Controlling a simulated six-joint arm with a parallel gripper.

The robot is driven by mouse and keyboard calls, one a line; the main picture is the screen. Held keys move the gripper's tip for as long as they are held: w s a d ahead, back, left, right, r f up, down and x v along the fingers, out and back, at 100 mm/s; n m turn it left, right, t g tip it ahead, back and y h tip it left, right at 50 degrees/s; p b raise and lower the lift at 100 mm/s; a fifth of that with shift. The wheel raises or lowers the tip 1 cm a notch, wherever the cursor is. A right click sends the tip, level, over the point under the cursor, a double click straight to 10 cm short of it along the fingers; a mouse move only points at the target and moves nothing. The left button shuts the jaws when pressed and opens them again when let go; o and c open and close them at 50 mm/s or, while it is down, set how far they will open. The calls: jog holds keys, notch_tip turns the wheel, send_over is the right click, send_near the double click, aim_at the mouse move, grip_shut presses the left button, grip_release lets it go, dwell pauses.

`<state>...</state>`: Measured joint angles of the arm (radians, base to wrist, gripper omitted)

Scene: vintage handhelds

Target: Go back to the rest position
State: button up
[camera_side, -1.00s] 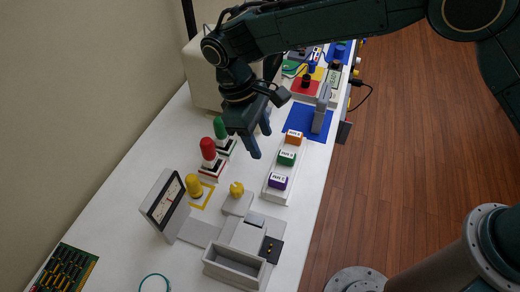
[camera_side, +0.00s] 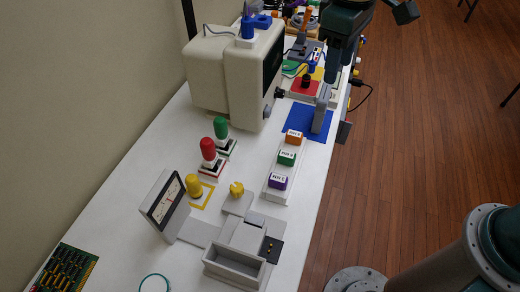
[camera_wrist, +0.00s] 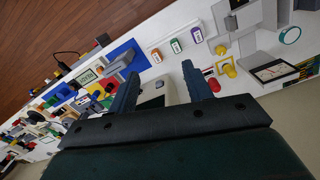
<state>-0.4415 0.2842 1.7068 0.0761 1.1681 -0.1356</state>
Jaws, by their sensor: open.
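My gripper (camera_side: 335,72) is high at the top right of the side view, its fingers pointing down. In that picture it overlaps the far end of the white bench (camera_side: 110,215), near the bench's right edge. In the wrist view my gripper (camera_wrist: 160,82) shows two dark fingers spread apart with nothing between them. The wrist view looks down on the bench at a slant. Most of my arm is outside the side view.
A cream monitor (camera_side: 207,75) stands at the back left. A grey handheld (camera_side: 321,112) stands on a blue mat (camera_side: 297,122). Orange, green and purple cartridges (camera_side: 287,158) sit in a white rack. Red and green knobs (camera_side: 208,150) stand left of it. Open floor (camera_side: 430,110) lies right.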

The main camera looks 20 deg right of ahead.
jog(key=s+d+r+m+t, duration=0.3)
jog(key=s+d+r, duration=0.3)
jog(key=s+d, duration=0.45)
jog(key=s+d+f+m+t, duration=0.1)
jog(key=s+d+m+t, duration=0.1)
jog(key=s+d, duration=0.4)
jog(key=shift+s+d+f+m+t, duration=0.3)
jog(key=shift+s+d+f+m, duration=0.1)
jog(key=shift+s, duration=1.85)
